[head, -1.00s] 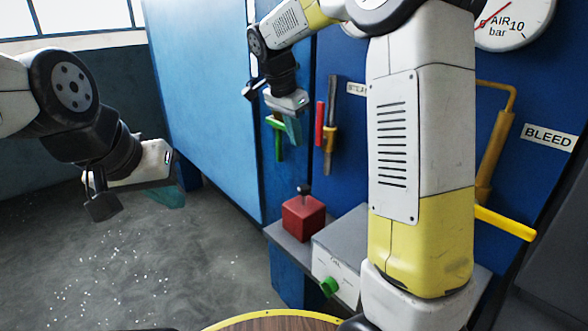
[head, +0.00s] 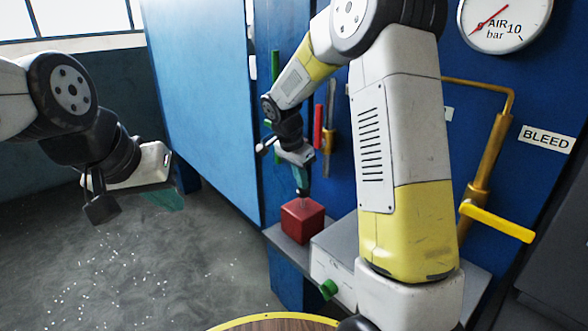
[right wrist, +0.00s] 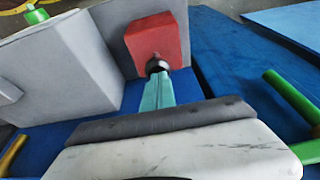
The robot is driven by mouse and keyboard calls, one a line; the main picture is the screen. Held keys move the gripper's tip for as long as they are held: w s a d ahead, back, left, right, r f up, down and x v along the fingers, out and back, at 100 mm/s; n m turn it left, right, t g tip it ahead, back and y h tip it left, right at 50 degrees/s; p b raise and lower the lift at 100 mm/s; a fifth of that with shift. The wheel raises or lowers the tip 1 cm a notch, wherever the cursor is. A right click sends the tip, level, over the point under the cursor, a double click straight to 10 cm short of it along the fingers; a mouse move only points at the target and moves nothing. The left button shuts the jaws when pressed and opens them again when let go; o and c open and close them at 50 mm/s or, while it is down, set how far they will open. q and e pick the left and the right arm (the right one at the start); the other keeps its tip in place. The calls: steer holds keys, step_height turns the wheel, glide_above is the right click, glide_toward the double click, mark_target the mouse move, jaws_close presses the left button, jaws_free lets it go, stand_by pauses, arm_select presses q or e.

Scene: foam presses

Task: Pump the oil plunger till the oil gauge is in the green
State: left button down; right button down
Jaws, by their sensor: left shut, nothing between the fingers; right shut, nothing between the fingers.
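The red block (head: 302,222) sits on a grey shelf, with a plunger on its top. In the right wrist view, the plunger's dark knob (right wrist: 157,65) stands over the red block (right wrist: 155,38). My right gripper (head: 302,188) is shut, points down and has its teal fingertips at the knob. In the right wrist view the shut fingertips (right wrist: 157,80) seem to touch the knob; nothing is gripped. My left gripper (head: 168,198) is shut and empty, over the floor at the left. I cannot make out which part is the oil gauge.
A grey box (head: 335,248) with a green knob (head: 328,289) stands on the shelf (head: 284,245) beside the block. A round AIR bar dial (head: 500,22), a BLEED label (head: 547,138) and a yellow lever (head: 497,222) are on the blue wall. A red bar (head: 318,125) is behind my right arm.

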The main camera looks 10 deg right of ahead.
mark_target(301, 191)
steer(key=shift+s+f, duration=0.1)
steer(key=shift+f, duration=2.3)
